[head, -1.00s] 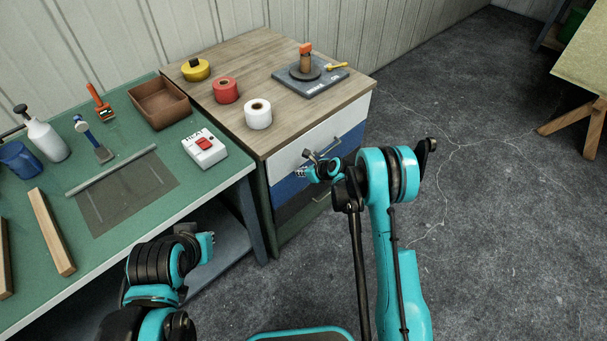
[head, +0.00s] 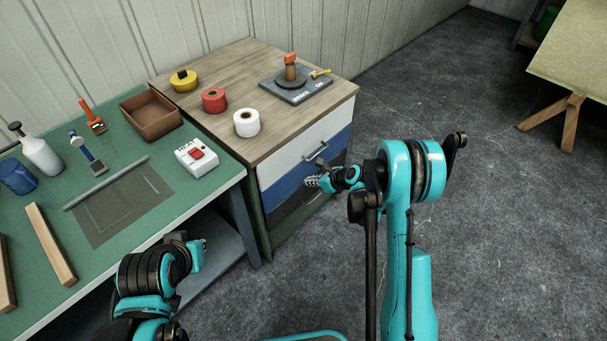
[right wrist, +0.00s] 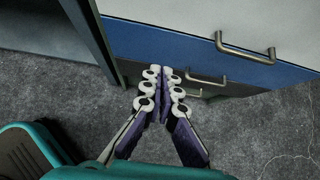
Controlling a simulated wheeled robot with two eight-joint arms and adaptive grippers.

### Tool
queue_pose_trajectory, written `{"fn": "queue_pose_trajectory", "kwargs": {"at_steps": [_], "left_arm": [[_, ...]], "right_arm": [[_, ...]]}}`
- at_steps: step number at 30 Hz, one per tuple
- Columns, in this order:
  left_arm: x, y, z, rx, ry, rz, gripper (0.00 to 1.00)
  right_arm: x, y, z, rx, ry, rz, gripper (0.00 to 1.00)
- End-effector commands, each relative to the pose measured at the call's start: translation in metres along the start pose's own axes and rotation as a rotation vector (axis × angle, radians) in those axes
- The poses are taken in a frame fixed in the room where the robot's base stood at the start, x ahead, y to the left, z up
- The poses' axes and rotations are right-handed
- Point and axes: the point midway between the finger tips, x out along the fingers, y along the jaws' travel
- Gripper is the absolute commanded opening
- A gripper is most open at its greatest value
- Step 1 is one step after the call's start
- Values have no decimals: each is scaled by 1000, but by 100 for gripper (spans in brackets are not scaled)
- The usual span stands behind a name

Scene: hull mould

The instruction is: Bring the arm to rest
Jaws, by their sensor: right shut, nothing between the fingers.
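My right gripper (head: 313,181) is in front of the drawer cabinet (head: 267,197), at the height of its blue drawer. In the right wrist view my right gripper (right wrist: 164,76) has its fingers together with nothing between them, over the floor and beside the cabinet's drawer fronts (right wrist: 190,42). The right arm (head: 400,200) is bent, its turquoise links in front of the cabinet's right side. My left arm (head: 150,275) is bent low at the front edge of the green bench. The fingers of the left gripper cannot be made out.
The green bench (head: 150,218) holds a switch box (head: 196,157), a brown tray (head: 150,117), a spray bottle (head: 40,153) and wooden strips. Tape rolls and a grey scale-like plate (head: 296,88) stand on the cabinet top. Drawer handles (right wrist: 250,48) stick out near the right gripper.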

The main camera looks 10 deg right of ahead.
Motion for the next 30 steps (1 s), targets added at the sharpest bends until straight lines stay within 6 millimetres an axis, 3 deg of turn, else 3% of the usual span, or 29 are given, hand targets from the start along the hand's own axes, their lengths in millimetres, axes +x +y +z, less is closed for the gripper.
{"fn": "queue_pose_trajectory", "kwargs": {"at_steps": [8, 13, 21, 26, 30], "left_arm": [[-1, 0, -1, 0, 0, 0, 0], [-1, 0, -1, 0, 0, 0, 0], [-1, 0, -1, 0, 0, 0, 0], [-1, 0, -1, 0, 0, 0, 0], [-1, 0, -1, 0, 0, 0, 0]], "right_arm": [[-6, 0, 1, -7, 1, 0, 0], [-32, 5, 19, -161, 28, -16, 0], [-131, 36, 62, -764, 148, -42, 0], [-192, 64, 68, -1144, 233, -32, 0], [-241, 90, 62, -1475, 311, -3, 0]]}}
